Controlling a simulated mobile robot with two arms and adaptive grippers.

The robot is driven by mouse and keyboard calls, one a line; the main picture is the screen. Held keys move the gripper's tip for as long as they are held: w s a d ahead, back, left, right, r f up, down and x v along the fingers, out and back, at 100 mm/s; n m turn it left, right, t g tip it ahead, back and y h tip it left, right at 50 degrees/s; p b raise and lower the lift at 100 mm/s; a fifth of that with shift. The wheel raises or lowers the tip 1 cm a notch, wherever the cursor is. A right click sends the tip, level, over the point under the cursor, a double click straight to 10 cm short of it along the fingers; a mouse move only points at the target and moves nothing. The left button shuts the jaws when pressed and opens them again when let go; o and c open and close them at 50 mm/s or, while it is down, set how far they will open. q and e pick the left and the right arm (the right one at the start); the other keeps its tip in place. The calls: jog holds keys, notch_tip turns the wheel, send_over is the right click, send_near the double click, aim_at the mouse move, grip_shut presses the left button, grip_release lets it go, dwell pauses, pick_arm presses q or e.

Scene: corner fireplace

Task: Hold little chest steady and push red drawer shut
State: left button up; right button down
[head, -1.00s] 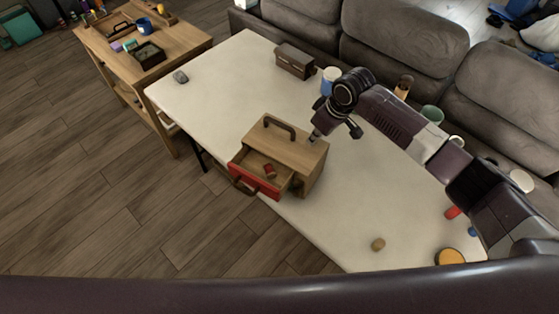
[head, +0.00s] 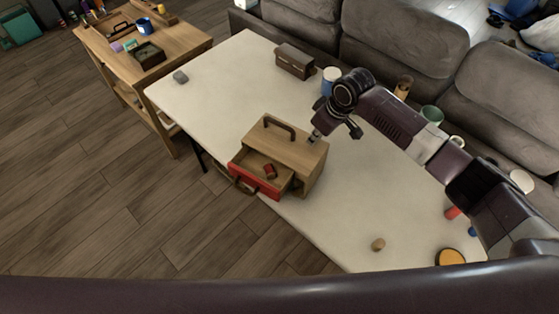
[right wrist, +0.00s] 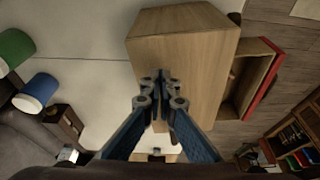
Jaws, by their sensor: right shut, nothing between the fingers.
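The little wooden chest (head: 292,153) stands on the white table with a dark carry handle (head: 279,127) on top. My right gripper (head: 314,137) is shut and empty at the chest's rear upper edge. In the right wrist view the shut fingertips (right wrist: 161,76) lie over the chest's wooden side (right wrist: 182,62), and the open drawer (right wrist: 258,82) sticks out to the right. Whether the fingertips touch the chest is hard to tell. My left gripper is not in view.
The white table (head: 220,95) carries a dark box (head: 295,60), a white-and-blue cup (head: 331,78), a small grey object (head: 180,77) and a small tan piece (head: 378,245). A grey sofa (head: 405,45) runs behind. Floor is free in front of the drawer.

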pick_arm(q)
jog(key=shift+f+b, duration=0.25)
jog(key=shift+b, duration=0.05)
pick_arm(e)
jog(key=shift+f, duration=0.7)
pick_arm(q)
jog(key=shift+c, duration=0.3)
pick_arm(e)
jog(key=shift+s, duration=0.1)
